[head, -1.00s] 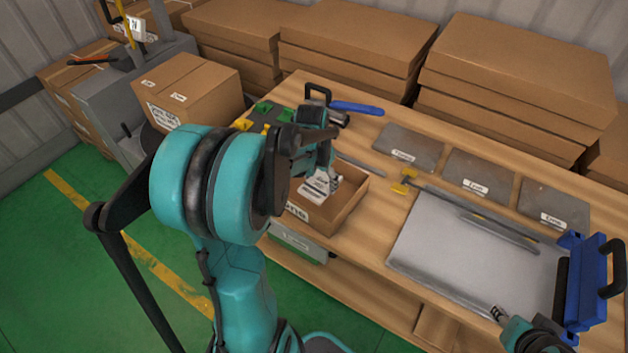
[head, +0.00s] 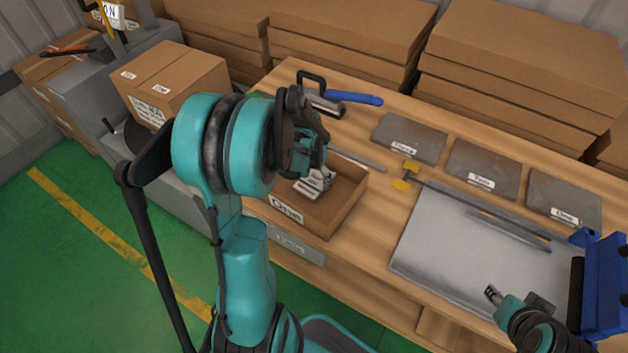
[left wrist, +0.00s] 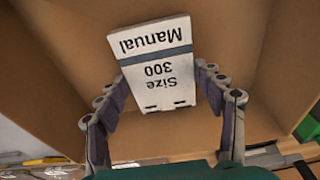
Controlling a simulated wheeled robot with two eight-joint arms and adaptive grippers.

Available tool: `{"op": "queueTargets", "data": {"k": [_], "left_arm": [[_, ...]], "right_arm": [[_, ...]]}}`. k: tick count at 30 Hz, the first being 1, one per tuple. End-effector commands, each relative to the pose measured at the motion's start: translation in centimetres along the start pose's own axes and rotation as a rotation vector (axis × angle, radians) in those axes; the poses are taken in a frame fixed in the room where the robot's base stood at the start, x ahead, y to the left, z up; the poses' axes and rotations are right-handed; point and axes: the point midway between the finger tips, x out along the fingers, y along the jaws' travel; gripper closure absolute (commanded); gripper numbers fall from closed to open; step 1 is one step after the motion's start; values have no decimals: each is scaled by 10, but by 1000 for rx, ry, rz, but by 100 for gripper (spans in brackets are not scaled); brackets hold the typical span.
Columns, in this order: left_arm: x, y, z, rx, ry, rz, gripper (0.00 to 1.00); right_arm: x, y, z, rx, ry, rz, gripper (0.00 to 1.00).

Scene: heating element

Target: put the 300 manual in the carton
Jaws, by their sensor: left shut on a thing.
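The 300 manual (left wrist: 152,65), a white booklet with a grey stripe reading "Size 300 Manual", is between the fingertips of my left gripper (left wrist: 157,85) in the left wrist view. Brown cardboard of the open carton (left wrist: 62,50) surrounds it there. In the head view the carton (head: 345,215), labelled "One", stands on the table's near left edge. My left gripper (head: 316,183) points down into its opening, shut on the manual; how far the manual is above the carton floor is unclear. My right gripper (head: 491,293) is over the grey sheet, its jaw state too small to tell.
The wooden table (head: 375,247) carries a grey sheet (head: 450,235), several labelled dark plates (head: 483,168) and a blue-handled tool (head: 355,97). A blue bracket (head: 605,285) stands at right. Flat boxes (head: 345,45) are stacked behind. A closed carton (head: 170,80) stands at left.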

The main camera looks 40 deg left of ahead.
Motion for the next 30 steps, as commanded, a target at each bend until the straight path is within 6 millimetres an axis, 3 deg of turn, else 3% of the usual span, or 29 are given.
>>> {"op": "queueTargets", "data": {"k": [2, 12, 13, 15, 26, 30], "left_arm": [[9, 0, 1, 0, 0, 0, 67], [12, 0, 2, 0, 0, 0, 67], [11, 0, 2, 0, 0, 0, 27], [10, 0, 2, 0, 0, 0, 11], [8, 0, 1, 0, 0, 0, 11], [-10, 0, 1, -1, 0, 0, 11]], "right_arm": [[4, 0, 3, 0, 0, 0, 60], [6, 0, 4, 0, 0, 0, 60], [6, 0, 4, 0, 0, 0, 60], [5, 0, 4, 0, 0, 0, 60], [3, 0, 2, 0, 0, 0, 60], [-4, 0, -3, 0, 0, 0, 60]]}}
